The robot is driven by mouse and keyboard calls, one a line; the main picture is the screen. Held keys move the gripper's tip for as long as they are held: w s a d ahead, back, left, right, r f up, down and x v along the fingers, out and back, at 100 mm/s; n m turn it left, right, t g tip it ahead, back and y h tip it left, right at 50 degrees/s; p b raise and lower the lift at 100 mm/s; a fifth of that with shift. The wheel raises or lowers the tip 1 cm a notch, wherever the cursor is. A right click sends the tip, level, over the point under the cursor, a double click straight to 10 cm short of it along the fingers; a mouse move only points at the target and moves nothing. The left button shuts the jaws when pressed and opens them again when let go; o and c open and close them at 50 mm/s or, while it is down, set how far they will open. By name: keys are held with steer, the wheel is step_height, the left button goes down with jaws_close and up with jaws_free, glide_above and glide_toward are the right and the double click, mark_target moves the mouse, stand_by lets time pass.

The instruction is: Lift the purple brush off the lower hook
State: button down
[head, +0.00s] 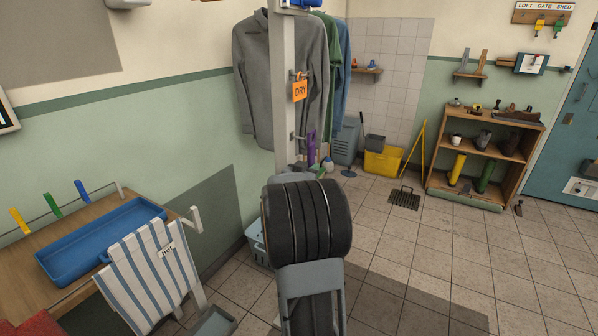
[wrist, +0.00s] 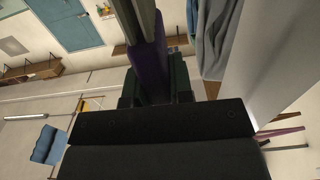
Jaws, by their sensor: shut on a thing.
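The purple brush (head: 311,148) stands upright at the right side of the grey post (head: 284,90) in the head view, beside the lower hook (head: 297,138). I cannot tell whether it still touches that hook. In the wrist view the purple brush (wrist: 149,62) runs up between the dark fingers of my gripper (wrist: 156,88), which is shut on it.
Grey, green and blue garments (head: 253,75) hang close behind the post. A striped cloth (head: 155,275) and blue tray (head: 100,240) are at left. The tiled floor at right is mostly open.

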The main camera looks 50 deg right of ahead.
steer(key=shift+s+d, duration=0.1)
steer(key=shift+s, duration=0.15)
steer(key=s+d+b, duration=0.1)
steer(key=s+b, duration=0.1)
steer(key=s, duration=0.4)
steer(key=shift+s+d, duration=0.3)
steer(key=shift+s, duration=0.05)
steer(key=shift+w, duration=0.1)
